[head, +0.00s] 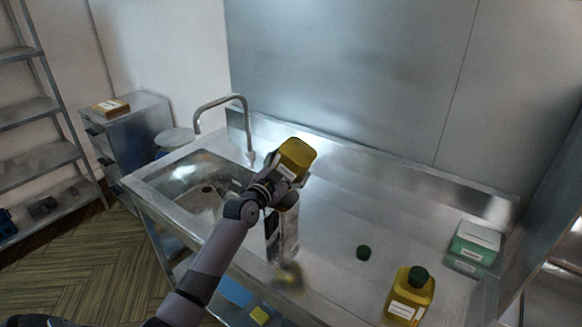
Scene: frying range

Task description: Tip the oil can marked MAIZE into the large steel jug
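A yellow oil can (297,154) is held in my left gripper (284,172), whose fingers are closed around it. The can is tipped over, its mouth hidden; a white label edge shows but cannot be read. It is above the large steel jug (289,232), which stands upright on the steel counter below my wrist, partly hidden by it. Whether oil is flowing cannot be seen. A second yellow can (410,297) with a green cap and a white label stands upright at the front right. A loose dark green cap (363,253) lies on the counter. My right gripper is out of view.
A sink (190,185) with a tall tap (222,100) is at the counter's left. A green-and-white box (475,242) stands at the right end. A yellowish blurred patch (288,278) shows near the jug's foot. The middle right of the counter is clear.

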